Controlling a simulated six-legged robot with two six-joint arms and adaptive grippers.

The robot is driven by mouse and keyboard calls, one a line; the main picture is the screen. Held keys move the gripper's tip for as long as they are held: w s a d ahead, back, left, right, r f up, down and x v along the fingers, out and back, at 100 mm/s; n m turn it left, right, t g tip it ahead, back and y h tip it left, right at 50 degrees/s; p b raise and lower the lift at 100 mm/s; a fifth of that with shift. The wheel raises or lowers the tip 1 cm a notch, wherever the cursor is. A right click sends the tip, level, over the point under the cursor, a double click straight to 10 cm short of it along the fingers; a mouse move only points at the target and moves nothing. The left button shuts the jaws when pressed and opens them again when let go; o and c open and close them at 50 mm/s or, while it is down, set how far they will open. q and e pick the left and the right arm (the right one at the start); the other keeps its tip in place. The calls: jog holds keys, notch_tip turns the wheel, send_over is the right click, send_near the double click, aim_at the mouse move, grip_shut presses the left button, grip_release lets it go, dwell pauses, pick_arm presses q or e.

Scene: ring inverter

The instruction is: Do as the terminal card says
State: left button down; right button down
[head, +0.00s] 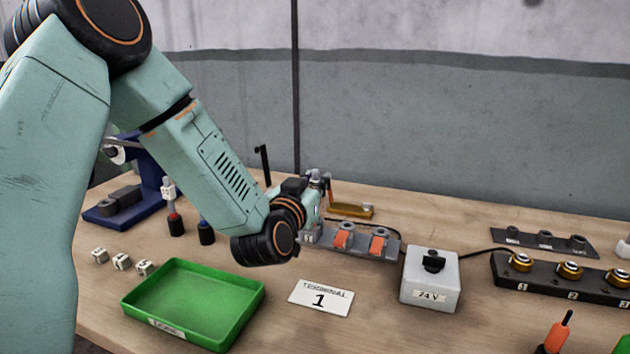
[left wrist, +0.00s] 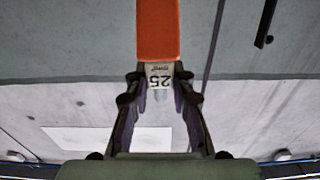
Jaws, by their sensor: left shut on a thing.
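The white card (head: 321,298) lies flat on the table and reads "TERMINAL 1". My left gripper (head: 318,180) is over the back of the table, behind the grey rack (head: 392,250) with orange pieces. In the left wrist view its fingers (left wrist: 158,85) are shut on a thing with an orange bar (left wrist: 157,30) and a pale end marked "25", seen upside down. The black terminal strip (head: 546,279) at the right has brass posts numbered from 1. A grey box (head: 430,290) marked "24 V" carries a black knob (head: 433,262). My right gripper is out of view.
A green tray (head: 240,316), empty, stands at the front. Several small white cubes (head: 122,262) lie left of it. A blue tool (head: 150,180) stands behind them. A grey holder (head: 545,240) is at the back right; an orange-handled tool (head: 556,337) is at the front right.

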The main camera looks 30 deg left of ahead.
pick_arm(q)
jog(key=shift+f, duration=0.4)
jog(key=c, duration=1.1)
grip_release()
jog(key=shift+v, duration=3.75)
